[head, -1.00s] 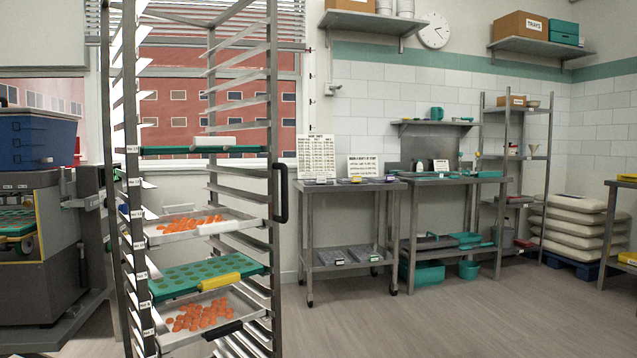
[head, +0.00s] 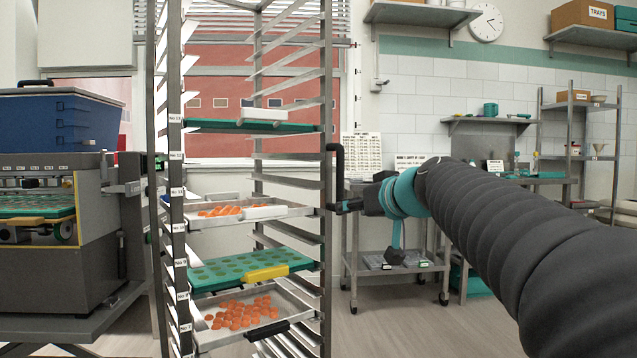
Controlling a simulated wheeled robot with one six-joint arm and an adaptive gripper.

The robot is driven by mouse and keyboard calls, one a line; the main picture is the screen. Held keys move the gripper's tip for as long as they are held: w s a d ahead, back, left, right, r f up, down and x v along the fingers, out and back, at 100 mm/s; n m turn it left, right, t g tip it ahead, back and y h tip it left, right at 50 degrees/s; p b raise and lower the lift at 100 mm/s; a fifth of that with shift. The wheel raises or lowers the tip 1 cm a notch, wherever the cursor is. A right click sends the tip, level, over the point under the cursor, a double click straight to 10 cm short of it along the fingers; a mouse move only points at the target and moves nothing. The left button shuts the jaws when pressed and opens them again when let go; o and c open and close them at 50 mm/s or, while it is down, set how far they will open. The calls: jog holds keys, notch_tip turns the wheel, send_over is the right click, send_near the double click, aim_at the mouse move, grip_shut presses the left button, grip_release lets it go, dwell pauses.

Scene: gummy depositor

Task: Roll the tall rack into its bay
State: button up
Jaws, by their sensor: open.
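The tall rack (head: 174,230) is a metal frame with many slanted runners, standing at the left middle of the head view. It holds a teal tray (head: 250,127) high up, a tray of orange gummies (head: 285,210), a teal mould tray with a yellow grip (head: 225,270) and a lower tray of orange gummies (head: 215,340). A black handle (head: 338,160) is on its right post. My gripper (head: 345,207) is open at the lower end of this handle. I cannot tell whether it touches the handle. I cannot make out the bay.
The depositor machine (head: 60,280) with a blue hopper (head: 55,120) stands left of the rack. Behind my arm are a steel cart (head: 350,270) and a wall shelf (head: 425,15). Grey floor (head: 400,330) is open right of the rack.

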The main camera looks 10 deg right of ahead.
aim_at(342, 167)
jog(key=w+d+r+t+b, duration=0.2)
jog(key=w+d+r+t, duration=0.15)
jog(key=w+r, duration=0.4)
jog(key=shift+n, duration=0.3)
jog(key=p+x, duration=0.1)
jog(key=x, duration=0.3)
jog(key=p+x, duration=0.2)
jog(key=x, duration=0.3)
jog(key=p+x, duration=0.2)
jog(key=x, duration=0.2)
jog(key=shift+w+d+f, duration=0.15)
jog(key=shift+w+f, duration=0.25)
jog(key=shift+w, duration=0.1)
jog(key=shift+c, duration=0.2)
grip_shut()
